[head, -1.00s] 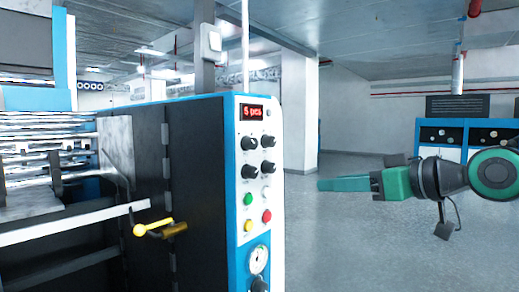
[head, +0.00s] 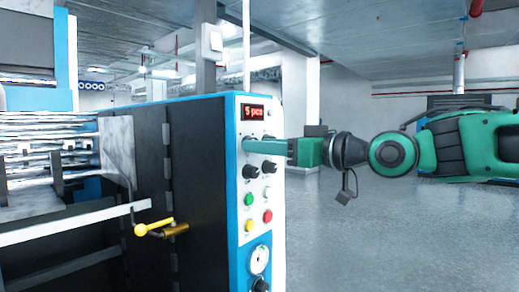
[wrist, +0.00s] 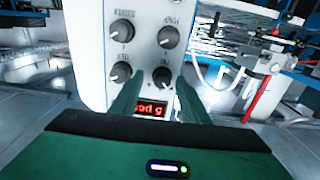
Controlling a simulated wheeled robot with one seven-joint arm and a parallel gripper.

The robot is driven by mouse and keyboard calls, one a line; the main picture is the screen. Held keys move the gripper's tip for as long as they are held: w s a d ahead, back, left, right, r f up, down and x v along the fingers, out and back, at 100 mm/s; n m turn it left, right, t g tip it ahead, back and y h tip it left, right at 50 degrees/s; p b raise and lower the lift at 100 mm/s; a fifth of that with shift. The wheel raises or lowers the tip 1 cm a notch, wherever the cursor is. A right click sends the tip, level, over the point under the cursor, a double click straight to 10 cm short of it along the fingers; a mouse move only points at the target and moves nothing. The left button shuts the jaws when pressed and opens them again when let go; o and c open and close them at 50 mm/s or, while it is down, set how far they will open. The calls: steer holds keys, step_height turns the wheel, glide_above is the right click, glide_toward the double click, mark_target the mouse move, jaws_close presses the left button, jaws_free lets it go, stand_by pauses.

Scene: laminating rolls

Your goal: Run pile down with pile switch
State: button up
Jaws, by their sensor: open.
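The control panel (head: 259,182) of the machine faces me in the head view, with a red "5 pcs" display (head: 254,112) at its top and black rotary knobs below. My green gripper (head: 246,145) reaches in from the right, its tips at the upper left knob, which it hides. In the wrist view the panel looks upside down. My gripper (wrist: 160,77) is open there, with a finger on either side of the knob nearest the display's right end (wrist: 162,79). I cannot tell if the fingers touch it. The labels are too small to tell which knob is the pile switch.
A yellow-knobbed lever (head: 155,227) sticks out left of the panel. The floor (head: 390,235) to the right is clear.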

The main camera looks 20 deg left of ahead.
steer(key=shift+w+a, duration=0.2)
steer(key=shift+a, duration=0.2)
